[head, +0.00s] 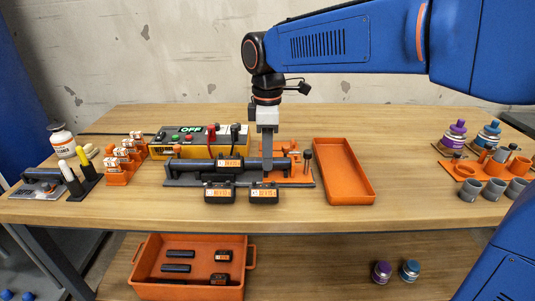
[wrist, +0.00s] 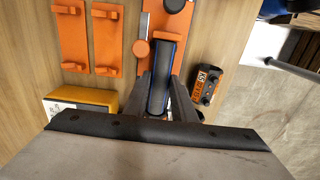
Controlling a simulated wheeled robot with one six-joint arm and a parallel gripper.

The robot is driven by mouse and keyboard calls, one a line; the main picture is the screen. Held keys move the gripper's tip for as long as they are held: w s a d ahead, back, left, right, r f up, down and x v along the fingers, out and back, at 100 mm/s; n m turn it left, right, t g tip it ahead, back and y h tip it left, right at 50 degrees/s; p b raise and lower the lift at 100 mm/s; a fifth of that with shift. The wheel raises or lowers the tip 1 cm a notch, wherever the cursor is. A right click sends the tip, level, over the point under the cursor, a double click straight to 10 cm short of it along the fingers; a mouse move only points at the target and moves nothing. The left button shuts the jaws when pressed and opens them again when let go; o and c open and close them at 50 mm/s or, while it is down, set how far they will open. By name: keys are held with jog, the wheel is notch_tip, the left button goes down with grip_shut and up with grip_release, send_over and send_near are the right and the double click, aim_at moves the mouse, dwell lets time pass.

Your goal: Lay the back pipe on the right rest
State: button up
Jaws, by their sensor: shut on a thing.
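My gripper (head: 268,175) points straight down at the right part of a long dark pipe (head: 195,165) on the bench. In the wrist view, its fingers are shut on the dark pipe (wrist: 160,85), whose far end lies over an orange plate (wrist: 170,55). I cannot tell whether the pipe still touches its supports. Two orange rests (wrist: 72,40) (wrist: 105,40) with small hooked ends lie side by side in the wrist view and look empty. In the head view, orange parts (head: 300,180) show right of my gripper; it hides some of them.
Two black boxes with orange labels (head: 219,192) (head: 264,196) stand in front of the pipe. A yellow control box (head: 185,150) is behind it. A black knob (head: 307,155) rises at the right. An orange tray (head: 343,190) stands empty farther right.

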jog(key=shift+f, duration=0.35)
dwell(0.6)
jog(key=o, duration=1.2)
jog(key=shift+o, duration=0.2)
jog(key=shift+r, duration=3.8)
